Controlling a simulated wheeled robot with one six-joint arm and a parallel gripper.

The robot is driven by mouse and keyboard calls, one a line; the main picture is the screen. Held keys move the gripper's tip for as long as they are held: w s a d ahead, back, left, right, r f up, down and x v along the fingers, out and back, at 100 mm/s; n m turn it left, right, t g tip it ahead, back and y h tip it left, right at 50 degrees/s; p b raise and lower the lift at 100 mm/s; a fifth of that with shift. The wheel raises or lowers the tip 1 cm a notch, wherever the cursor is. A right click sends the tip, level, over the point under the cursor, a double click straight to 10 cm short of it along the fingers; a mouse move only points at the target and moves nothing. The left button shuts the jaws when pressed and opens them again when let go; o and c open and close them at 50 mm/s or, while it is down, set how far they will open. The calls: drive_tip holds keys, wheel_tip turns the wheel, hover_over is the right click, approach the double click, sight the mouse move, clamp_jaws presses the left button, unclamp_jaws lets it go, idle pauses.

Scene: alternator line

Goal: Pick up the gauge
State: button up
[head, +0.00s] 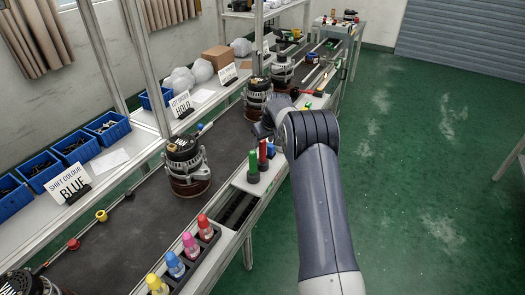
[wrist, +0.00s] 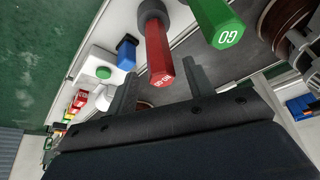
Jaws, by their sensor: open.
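Two gauges with coloured handles stand at the near edge of the line in the head view. The green gauge (head: 253,164), marked GO in the wrist view (wrist: 220,28), is nearer the camera. The red gauge (head: 262,154) stands just beyond it; its end lettering in the wrist view (wrist: 159,52) seems to read NO GO. My gripper (wrist: 159,66) is open, its two fingers on either side of the red handle's end in the picture. I cannot tell whether they touch it. The green handle is outside the fingers, to the right. In the head view my gripper (head: 263,129) is partly hidden by my wrist.
An alternator (head: 185,166) stands on the dark belt left of the gauges. Coloured bottles fill a black rack (head: 196,262) in front. A blue-topped item (wrist: 127,50) is left of the red gauge. The green floor (head: 430,180) to the right is clear.

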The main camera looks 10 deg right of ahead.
sight(262, 154)
drive_tip(key=shift+p+x, duration=0.4)
drive_tip(key=shift+x, duration=1.3)
drive_tip(key=shift+w+a, duration=0.1)
drive_tip(key=shift+c, duration=0.2)
drive_tip(key=shift+r, duration=0.1)
clamp_jaws()
